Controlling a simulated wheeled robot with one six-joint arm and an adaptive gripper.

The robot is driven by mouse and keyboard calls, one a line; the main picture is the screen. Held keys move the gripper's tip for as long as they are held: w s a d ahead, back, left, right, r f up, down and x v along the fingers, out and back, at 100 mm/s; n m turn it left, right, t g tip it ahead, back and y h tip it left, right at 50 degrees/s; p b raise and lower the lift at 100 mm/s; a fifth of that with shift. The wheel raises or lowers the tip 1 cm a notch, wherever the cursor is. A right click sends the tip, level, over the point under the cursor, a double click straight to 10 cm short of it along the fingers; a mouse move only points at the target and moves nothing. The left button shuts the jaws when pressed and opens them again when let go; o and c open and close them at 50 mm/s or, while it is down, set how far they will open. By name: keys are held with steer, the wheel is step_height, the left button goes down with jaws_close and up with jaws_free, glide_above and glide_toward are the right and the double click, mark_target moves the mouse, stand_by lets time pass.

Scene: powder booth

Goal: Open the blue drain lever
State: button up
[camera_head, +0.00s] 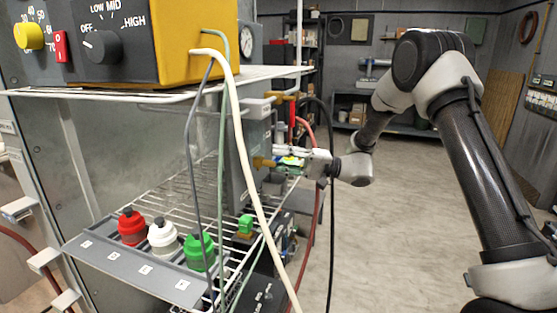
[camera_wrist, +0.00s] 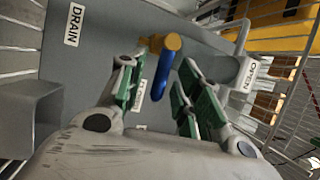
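The blue drain lever (camera_wrist: 160,78) hangs from a brass valve fitting (camera_wrist: 172,43) on a grey panel in the wrist view. A "DRAIN" label (camera_wrist: 74,24) is on the panel to the left, and an "OPEN" label (camera_wrist: 250,74) is to the right. My gripper (camera_wrist: 157,68) is open, with one green-padded finger on each side of the lever. Gaps show between the lever and both fingers. In the head view my gripper (camera_head: 290,158) is beside the grey unit, near a lower brass fitting (camera_head: 263,162). The lever is too small to tell clearly there.
A wire shelf (camera_head: 190,180) carries red (camera_head: 131,226), white (camera_head: 162,238) and green (camera_head: 199,252) capped bottles. Pale, green and grey hoses (camera_head: 243,150) hang in front of it. Red and black hoses (camera_head: 330,200) pass close to my gripper. The floor at right is clear.

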steer(key=shift+a, duration=0.3)
steer(key=shift+c, duration=0.2)
jaws_close()
steer(key=m, duration=0.2)
steer(key=f+m+t+y, duration=0.1)
steer(key=m, duration=0.1)
steer(key=shift+s+f, duration=0.1)
steer(key=s+m+t, duration=0.1)
steer(key=m+t, duration=0.3)
steer(key=m, duration=0.3)
steer(key=s+a+f+m+t+h, duration=0.1)
steer(key=m+t, duration=0.2)
steer(key=m, duration=0.4)
steer(key=s+f+m+t, duration=0.1)
steer(key=m+t, duration=0.3)
steer(key=m, duration=0.3)
steer(key=shift+s+a+f+t+h, duration=0.15)
steer(key=shift+s+t+h, duration=0.05)
steer(key=shift+t+h, duration=0.1)
steer(key=shift+m, duration=0.4)
